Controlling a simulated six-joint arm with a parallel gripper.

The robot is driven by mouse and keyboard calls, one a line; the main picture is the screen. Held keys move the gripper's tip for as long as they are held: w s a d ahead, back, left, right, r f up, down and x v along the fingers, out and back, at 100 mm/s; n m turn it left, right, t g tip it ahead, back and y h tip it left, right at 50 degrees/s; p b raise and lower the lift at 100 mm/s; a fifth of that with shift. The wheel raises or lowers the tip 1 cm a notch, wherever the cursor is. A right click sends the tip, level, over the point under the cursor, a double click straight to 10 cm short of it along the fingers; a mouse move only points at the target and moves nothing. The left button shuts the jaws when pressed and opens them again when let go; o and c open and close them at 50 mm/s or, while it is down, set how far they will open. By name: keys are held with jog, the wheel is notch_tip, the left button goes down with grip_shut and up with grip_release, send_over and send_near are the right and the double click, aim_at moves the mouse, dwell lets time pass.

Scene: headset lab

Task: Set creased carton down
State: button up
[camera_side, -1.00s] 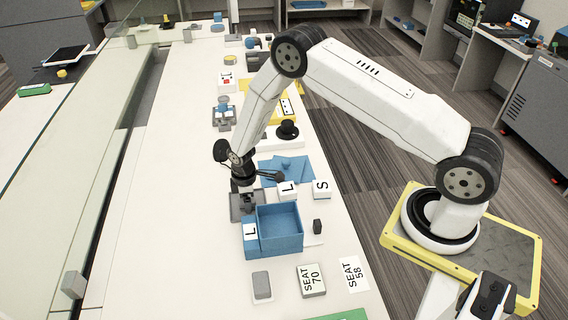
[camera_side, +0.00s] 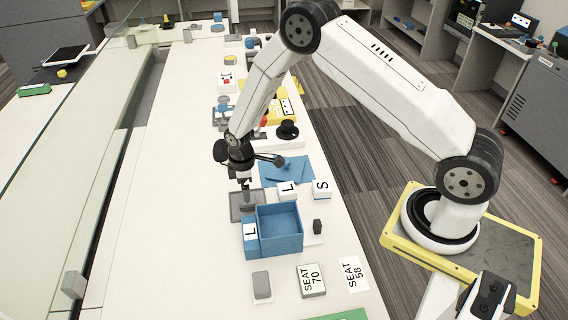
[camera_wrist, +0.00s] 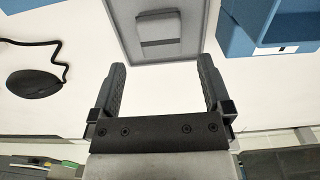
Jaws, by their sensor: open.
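A small grey carton (camera_wrist: 160,32) with a dark crease line across it lies in a shallow grey tray (camera_wrist: 122,36) in the wrist view. The tray (camera_side: 236,213) also shows in the side view, left of the blue open box. My gripper (camera_wrist: 162,66) is open and empty, its two fingers well apart. The fingertips stop short of the carton in the picture, and nothing is between them. In the side view my gripper (camera_side: 245,184) hangs above the tray and hides part of it.
The open blue box (camera_side: 282,238) with a label L stands close at the tray's right. Blue sheets (camera_side: 290,172) and small L and S blocks lie behind it. A black mouse-like object (camera_wrist: 34,84) with a cord is at left in the wrist view.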

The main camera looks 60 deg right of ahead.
notch_tip(320, 180, up, 7)
jog(key=shift+f, duration=0.2)
dwell(0.6)
jog(key=s+r+m+t, duration=0.2)
jog(key=s+r+m, duration=0.7)
jog(key=s+r, duration=0.4)
jog(key=s, duration=0.5)
jog(key=shift+s+r+t, duration=0.15)
jog(key=shift+s+t, duration=0.15)
